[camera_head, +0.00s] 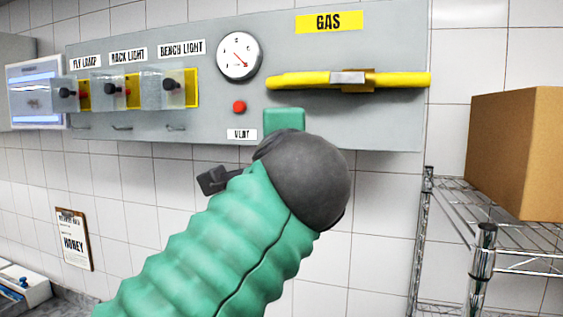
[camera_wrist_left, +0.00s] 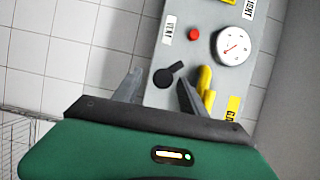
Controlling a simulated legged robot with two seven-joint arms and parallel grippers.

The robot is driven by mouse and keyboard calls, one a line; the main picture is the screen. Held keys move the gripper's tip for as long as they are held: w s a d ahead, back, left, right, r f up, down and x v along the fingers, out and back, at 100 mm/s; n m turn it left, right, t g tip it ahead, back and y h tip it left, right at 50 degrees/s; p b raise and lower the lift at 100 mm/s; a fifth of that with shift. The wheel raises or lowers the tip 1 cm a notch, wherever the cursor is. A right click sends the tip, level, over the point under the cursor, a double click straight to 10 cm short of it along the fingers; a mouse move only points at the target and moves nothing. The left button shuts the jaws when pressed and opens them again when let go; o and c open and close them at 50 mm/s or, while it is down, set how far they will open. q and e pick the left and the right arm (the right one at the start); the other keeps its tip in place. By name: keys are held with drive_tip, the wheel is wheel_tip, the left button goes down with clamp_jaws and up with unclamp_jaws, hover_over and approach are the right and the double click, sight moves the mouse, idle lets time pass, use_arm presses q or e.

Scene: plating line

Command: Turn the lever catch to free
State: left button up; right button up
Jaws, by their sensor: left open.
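The lever catch (camera_wrist_left: 168,75) is a dark round knob with a short arm on the grey wall panel, near the red button and a VENT label. It shows in the left wrist view between the fingers of my left gripper (camera_wrist_left: 160,78). The fingers are apart and the gripper is empty; I cannot tell whether either finger touches the catch. In the head view, my green left arm and hand cover the catch and the fingers. My right gripper is in neither view.
The grey panel (camera_head: 225,135) carries a gauge (camera_head: 239,57), a red button (camera_head: 239,106), a yellow gas pipe (camera_head: 300,80) and covered switches (camera_head: 165,88) at left. A wire shelf (camera_head: 500,259) with a cardboard box (camera_head: 515,150) stands at right. A clipboard (camera_head: 74,239) hangs lower left.

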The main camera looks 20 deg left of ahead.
use_arm(q)
drive_tip(key=b+v, duration=0.1)
drive_tip(key=v, duration=1.3)
drive_tip(key=shift+s+a, duration=0.15)
drive_tip(key=shift+s, duration=0.05)
drive_tip(key=shift+w, duration=0.1)
drive_tip(key=w+f+n+g+h+b, duration=0.1)
drive_tip(key=w+f+g+b, duration=0.2)
drive_tip(key=f, duration=1.2)
drive_tip(key=w+f+g+h+b, duration=0.25)
drive_tip(key=w+f, duration=0.25)
drive_tip(key=f, duration=1.1)
drive_tip(key=w+f+n+g+b, duration=0.1)
drive_tip(key=w+f+g+b, duration=0.2)
drive_tip(key=f, duration=1.2)
drive_tip(key=s+a+f+n+g+h+b, duration=0.1)
drive_tip(key=s+a+f+n+b, duration=0.1)
drive_tip(key=f, duration=1)
drive_tip(key=s+a+f+n+g+h+b, duration=0.1)
drive_tip(key=s+a+f+n+g+b, duration=0.1)
drive_tip(key=s+f+n, duration=0.4)
drive_tip(key=s+a+f+n+g+h+b, duration=0.1)
drive_tip(key=s+f, duration=0.8)
drive_tip(key=f, duration=1.1)
drive_tip(key=a+n+g+b, duration=0.1)
drive_tip(key=a+n+b, duration=0.1)
drive_tip(key=a+b, duration=0.1)
drive_tip(key=shift+a+f+n, duration=0.2)
drive_tip(key=shift+a+n, duration=0.2)
drive_tip(key=shift+a, duration=0.1)
